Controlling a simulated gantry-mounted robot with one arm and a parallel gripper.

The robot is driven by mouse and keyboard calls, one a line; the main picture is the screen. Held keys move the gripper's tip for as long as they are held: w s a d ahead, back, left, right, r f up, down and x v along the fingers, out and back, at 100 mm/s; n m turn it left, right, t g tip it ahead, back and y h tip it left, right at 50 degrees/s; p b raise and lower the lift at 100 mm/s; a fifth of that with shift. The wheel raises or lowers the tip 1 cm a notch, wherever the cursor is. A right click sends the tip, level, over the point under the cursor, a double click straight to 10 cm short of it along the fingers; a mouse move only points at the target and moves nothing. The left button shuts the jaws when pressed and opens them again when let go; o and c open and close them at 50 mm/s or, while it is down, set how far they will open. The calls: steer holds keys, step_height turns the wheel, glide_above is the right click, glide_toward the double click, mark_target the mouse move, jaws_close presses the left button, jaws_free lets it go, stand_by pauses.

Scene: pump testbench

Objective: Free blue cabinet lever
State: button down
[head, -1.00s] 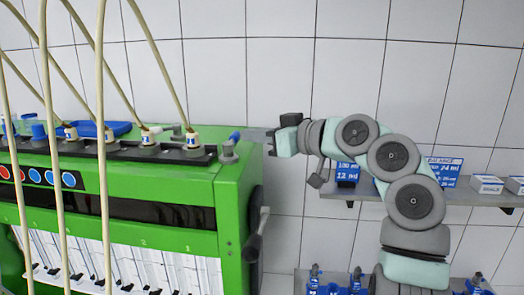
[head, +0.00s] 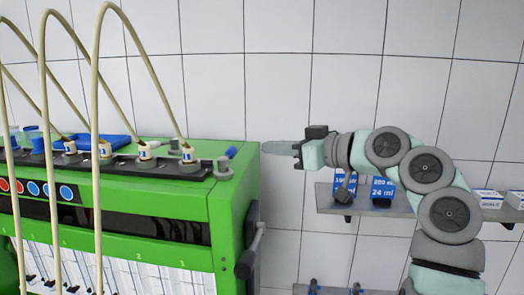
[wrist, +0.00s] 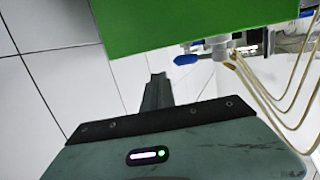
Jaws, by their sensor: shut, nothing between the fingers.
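The blue-handled lever (head: 231,152) sits on a grey fitting (head: 224,168) at the right end of the green cabinet's top (head: 205,152). Its blue handle points up and to the right. In the wrist view the blue handle (wrist: 186,59) shows beside its grey fitting, close to the green cabinet side (wrist: 200,20). My gripper (head: 266,147) is just right of the cabinet edge, its fingers pointing left at the lever. It is shut and empty, with a clear gap to the handle. The wrist view shows the closed fingers (wrist: 157,80) below and left of the handle.
A black handle (head: 250,250) sticks out from the cabinet's right side. A wall shelf (head: 330,203) with blue boxes is below my arm. The tiled wall stands behind.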

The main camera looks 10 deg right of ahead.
steer(key=s+d+r, duration=0.1)
steer(key=s+d, duration=0.1)
steer(key=d, duration=0.5)
steer(key=shift+s+d+r+b, duration=0.15)
steer(key=shift+s+d+b, duration=0.15)
steer(key=shift+s+b, duration=0.15)
